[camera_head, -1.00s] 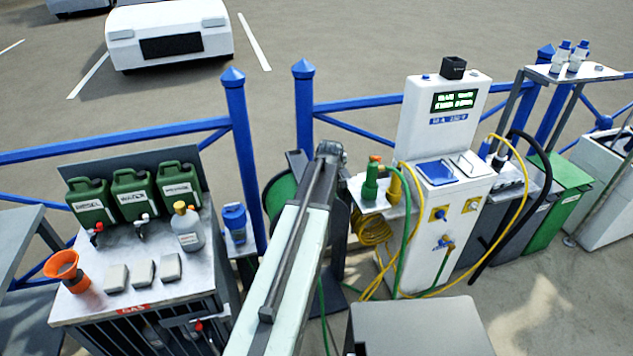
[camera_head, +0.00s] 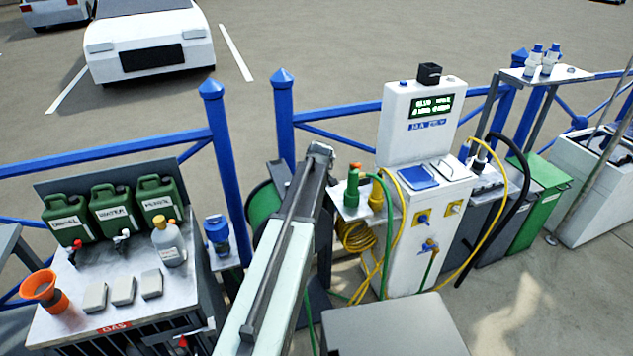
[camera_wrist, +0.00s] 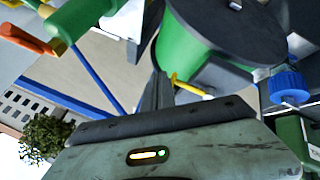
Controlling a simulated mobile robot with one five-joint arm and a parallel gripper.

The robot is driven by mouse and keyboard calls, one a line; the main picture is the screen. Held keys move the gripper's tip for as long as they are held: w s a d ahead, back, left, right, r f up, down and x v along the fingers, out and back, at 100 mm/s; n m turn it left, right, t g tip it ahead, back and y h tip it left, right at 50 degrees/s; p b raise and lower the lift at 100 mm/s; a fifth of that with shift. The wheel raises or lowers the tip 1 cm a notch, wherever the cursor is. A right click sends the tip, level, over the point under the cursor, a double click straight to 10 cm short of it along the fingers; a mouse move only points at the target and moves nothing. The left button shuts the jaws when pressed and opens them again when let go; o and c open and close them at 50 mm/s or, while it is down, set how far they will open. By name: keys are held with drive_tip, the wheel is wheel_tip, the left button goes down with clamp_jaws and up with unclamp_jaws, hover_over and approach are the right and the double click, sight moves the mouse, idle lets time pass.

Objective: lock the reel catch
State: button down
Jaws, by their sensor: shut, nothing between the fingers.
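The hose reel is a green drum with a dark grey side plate; in the head view the reel (camera_head: 263,208) stands behind my arm, partly hidden by it. The wrist view is turned about upside down and shows the reel (camera_wrist: 180,48) close up at the top. A thin yellow lever (camera_wrist: 190,86) with a pale end, which looks like the reel catch, sticks out beside the drum. My gripper (camera_wrist: 160,78) is shut and empty, its dark fingers just left of the lever in the picture. I cannot tell whether they touch. In the head view my gripper is hidden behind my arm.
A blue canister (camera_head: 217,235) stands left of the reel, beside the bench (camera_head: 60,328) with green jerrycans. The white service pedestal (camera_head: 405,240) and yellow hose coil (camera_head: 355,238) are to the right. Blue railing (camera_head: 222,150) runs behind. A grey box top (camera_head: 390,325) is in front.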

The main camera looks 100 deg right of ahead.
drive_tip(key=shift+w, duration=0.1)
drive_tip(key=s+a+r+p, duration=0.5)
drive_tip(key=a+r+p, duration=0.3)
drive_tip(key=shift+s, duration=0.15)
idle(0.6)
